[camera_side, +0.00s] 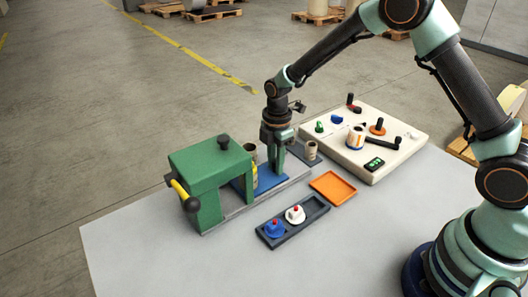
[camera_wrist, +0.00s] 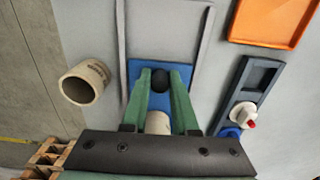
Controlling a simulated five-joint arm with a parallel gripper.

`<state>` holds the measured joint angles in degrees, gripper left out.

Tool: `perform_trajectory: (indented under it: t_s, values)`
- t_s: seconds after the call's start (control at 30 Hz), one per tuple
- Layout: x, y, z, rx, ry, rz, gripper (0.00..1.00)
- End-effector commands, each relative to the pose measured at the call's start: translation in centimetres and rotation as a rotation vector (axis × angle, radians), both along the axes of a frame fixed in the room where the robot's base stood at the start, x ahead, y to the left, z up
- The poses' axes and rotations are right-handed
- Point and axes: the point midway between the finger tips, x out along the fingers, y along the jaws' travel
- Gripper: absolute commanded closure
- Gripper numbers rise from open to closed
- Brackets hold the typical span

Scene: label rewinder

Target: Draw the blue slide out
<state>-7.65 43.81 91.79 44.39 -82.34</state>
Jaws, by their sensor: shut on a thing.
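The blue slide (camera_side: 268,182) is a flat plate lying between grey rails beside the green housing (camera_side: 205,170), with part of it showing outside the housing's right side. In the wrist view the blue slide (camera_wrist: 134,72) carries a round black knob (camera_wrist: 160,80). My gripper (camera_side: 275,170) points down over the slide. In the wrist view its green fingers (camera_wrist: 161,84) are shut on the knob, one on each side. The fingers hide the knob in the side view. How much slide is inside the housing is hidden.
A cardboard core (camera_wrist: 84,82) stands beside the rails. A dark tray (camera_side: 292,221) with blue and white pieces and an orange tray (camera_side: 333,188) lie in front. A cream control panel (camera_side: 365,145) stands behind right. The housing has a yellow handle (camera_side: 181,190).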

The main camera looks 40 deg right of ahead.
Motion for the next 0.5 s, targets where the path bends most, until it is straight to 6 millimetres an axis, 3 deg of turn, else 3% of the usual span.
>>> perform_trajectory:
  t_s: [0.5]
  values:
    - [0.0, -2.9, 0.0, 0.0, -0.001, -0.002, 1.0]
